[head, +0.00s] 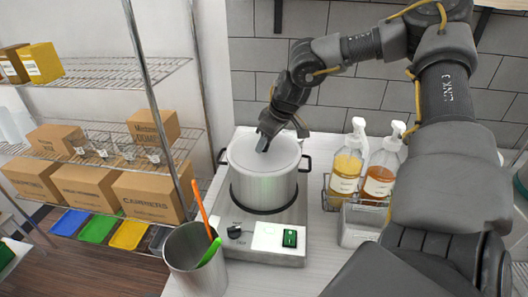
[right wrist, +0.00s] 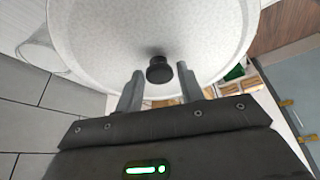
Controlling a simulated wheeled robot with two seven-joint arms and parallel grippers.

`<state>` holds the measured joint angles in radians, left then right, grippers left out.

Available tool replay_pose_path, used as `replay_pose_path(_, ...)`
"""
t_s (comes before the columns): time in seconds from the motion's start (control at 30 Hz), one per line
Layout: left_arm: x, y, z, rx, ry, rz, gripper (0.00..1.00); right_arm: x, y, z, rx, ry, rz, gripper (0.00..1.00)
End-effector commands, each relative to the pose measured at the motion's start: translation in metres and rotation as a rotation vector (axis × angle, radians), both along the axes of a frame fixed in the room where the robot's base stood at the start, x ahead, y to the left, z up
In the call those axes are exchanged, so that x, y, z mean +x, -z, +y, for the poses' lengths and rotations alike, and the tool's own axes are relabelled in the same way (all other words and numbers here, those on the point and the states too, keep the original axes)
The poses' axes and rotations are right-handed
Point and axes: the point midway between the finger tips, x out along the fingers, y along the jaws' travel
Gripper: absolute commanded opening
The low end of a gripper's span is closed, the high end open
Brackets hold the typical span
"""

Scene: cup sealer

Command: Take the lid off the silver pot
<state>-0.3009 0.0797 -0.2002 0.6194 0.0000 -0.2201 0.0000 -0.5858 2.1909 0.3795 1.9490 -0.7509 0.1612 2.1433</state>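The silver pot (head: 262,190) stands on a small cooker with its lid (head: 248,152) on. The lid's black knob (right wrist: 159,70) shows in the right wrist view, between and just beyond the fingertips. In the head view my right gripper hides the knob. My right gripper (head: 282,134) is over the lid, and it also shows in the right wrist view (right wrist: 160,76) with its two fingers apart on either side of the knob. I cannot tell whether the fingers touch it. My left gripper is in neither view.
The cooker (head: 265,238) has a green switch. A metal container (head: 190,258) with orange and green utensils stands at its front left. A rack of pump bottles (head: 347,172) stands to the right. Wire shelves (head: 110,75) with boxes are at the left. A tiled wall is behind.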

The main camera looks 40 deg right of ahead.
Motion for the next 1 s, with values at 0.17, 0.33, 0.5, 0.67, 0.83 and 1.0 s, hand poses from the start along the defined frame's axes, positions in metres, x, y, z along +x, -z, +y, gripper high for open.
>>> replay_pose_path(0.17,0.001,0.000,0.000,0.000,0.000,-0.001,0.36,0.000,0.000,0.000,0.000,0.000,0.000,0.14)
replay_pose_path(0.33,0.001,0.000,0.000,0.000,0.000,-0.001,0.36,0.000,-0.001,0.000,0.000,0.000,-0.001,0.03)
replay_pose_path(0.5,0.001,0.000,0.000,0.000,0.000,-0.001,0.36,0.000,-0.001,0.000,0.000,-0.001,-0.001,0.03)
replay_pose_path(0.67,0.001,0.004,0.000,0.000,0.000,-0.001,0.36,0.001,-0.010,0.000,-0.001,-0.001,-0.006,0.03)
replay_pose_path(0.83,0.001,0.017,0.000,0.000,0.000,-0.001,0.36,-0.002,-0.034,0.003,0.000,-0.003,-0.007,0.03)
replay_pose_path(1.0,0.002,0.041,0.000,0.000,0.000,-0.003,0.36,-0.028,-0.069,0.022,-0.003,-0.005,-0.011,0.03)
